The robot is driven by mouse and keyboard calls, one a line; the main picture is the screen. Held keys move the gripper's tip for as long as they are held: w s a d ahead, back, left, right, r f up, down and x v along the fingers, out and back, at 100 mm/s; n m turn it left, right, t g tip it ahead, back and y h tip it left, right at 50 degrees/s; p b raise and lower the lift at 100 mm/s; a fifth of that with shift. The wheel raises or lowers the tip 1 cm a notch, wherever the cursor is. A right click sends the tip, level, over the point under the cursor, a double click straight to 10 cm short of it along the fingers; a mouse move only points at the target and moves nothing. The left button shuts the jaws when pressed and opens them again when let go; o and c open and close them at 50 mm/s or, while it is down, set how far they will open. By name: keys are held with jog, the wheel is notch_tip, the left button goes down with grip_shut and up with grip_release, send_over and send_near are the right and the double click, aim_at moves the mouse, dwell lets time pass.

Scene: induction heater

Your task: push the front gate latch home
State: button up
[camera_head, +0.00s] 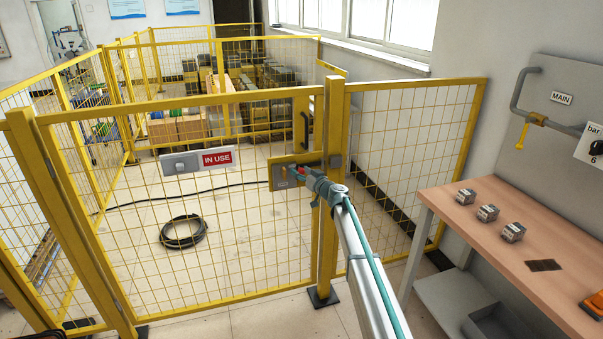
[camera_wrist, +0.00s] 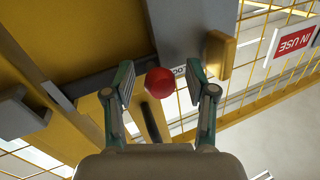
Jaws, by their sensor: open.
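The yellow mesh front gate (camera_head: 200,190) stands in its frame beside a yellow post (camera_head: 329,220). A grey latch plate (camera_head: 281,178) on a yellow mount sits at the gate's post-side edge. The latch's red ball knob (camera_wrist: 160,82) shows in the wrist view between the two fingers. My gripper (camera_head: 306,173) is at the latch and hides part of it in the head view. In the wrist view my gripper (camera_wrist: 162,90) is open, with a finger on each side of the knob. I cannot tell whether either finger touches it. The latch bolt's position is not clear.
A black vertical handle (camera_head: 305,130) is above the latch. A red IN USE sign (camera_head: 217,158) hangs on the gate. A workbench (camera_head: 500,235) with small grey blocks stands at right. A coiled black cable (camera_head: 183,231) lies behind the gate.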

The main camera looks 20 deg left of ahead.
aim_at(311, 166)
grip_shut()
jog(key=shift+w+d+f+b, duration=0.25)
jog(key=shift+w+d+b, duration=0.2)
jog(key=shift+b, duration=0.75)
jog(key=w+d+b, duration=0.1)
jog(key=b, duration=0.1)
jog(key=w+d+b, duration=0.1)
jog(key=b, duration=0.1)
jog(key=w+d+b, duration=0.1)
jog(key=d+b, duration=0.1)
jog(key=shift+w+r, duration=0.15)
jog(key=shift+r, duration=0.1)
grip_release()
jog(key=shift+w+d, duration=0.15)
